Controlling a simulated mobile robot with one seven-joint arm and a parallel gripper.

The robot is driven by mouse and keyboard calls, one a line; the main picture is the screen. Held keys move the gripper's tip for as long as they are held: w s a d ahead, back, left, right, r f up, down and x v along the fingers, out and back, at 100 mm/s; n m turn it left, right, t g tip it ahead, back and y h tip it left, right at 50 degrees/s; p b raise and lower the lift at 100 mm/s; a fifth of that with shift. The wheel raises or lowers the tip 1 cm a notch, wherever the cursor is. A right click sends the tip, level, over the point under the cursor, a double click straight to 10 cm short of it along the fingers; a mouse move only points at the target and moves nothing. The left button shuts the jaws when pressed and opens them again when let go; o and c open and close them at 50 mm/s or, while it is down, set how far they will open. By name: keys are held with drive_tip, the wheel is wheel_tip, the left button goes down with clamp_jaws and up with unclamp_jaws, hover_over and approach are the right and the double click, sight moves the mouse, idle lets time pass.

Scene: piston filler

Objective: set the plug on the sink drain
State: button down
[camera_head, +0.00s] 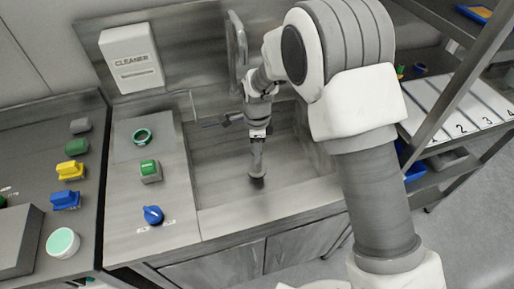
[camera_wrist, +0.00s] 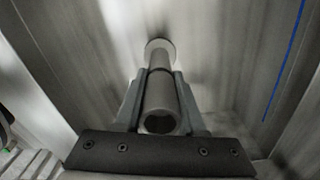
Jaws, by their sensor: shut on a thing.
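My gripper (camera_head: 258,138) reaches down into the steel sink basin (camera_head: 218,172). It is shut on the plug (camera_head: 257,160), a grey upright tube with a wider foot at its lower end. In the wrist view the plug (camera_wrist: 160,90) stands between the two fingers (camera_wrist: 160,102), its open hollow end towards the camera and its pale round foot at the far end. A dark patch lies just under the foot in the head view. I cannot tell whether it is the drain or a shadow, nor whether the foot touches the floor. The drain is not clearly visible.
Left of the basin, a counter holds a green ring (camera_head: 142,135), a green-topped block (camera_head: 149,171) and a blue knob (camera_head: 153,215). A faucet (camera_head: 237,45) stands behind the basin. Basin walls surround my gripper. A numbered shelf (camera_head: 470,110) stands at right.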

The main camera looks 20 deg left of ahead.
drive_tip(key=shift+f+b, duration=0.8)
drive_tip(key=shift+f, duration=0.7)
drive_tip(key=shift+f, duration=0.1)
idle(0.3)
drive_tip(key=shift+c, duration=2.2)
unclamp_jaws()
drive_tip(key=shift+o, duration=0.4)
drive_tip(key=shift+f, duration=0.1)
drive_tip(key=o, duration=0.3)
drive_tip(key=shift+r+p, duration=6.9)
drive_tip(key=shift+r, duration=3.7)
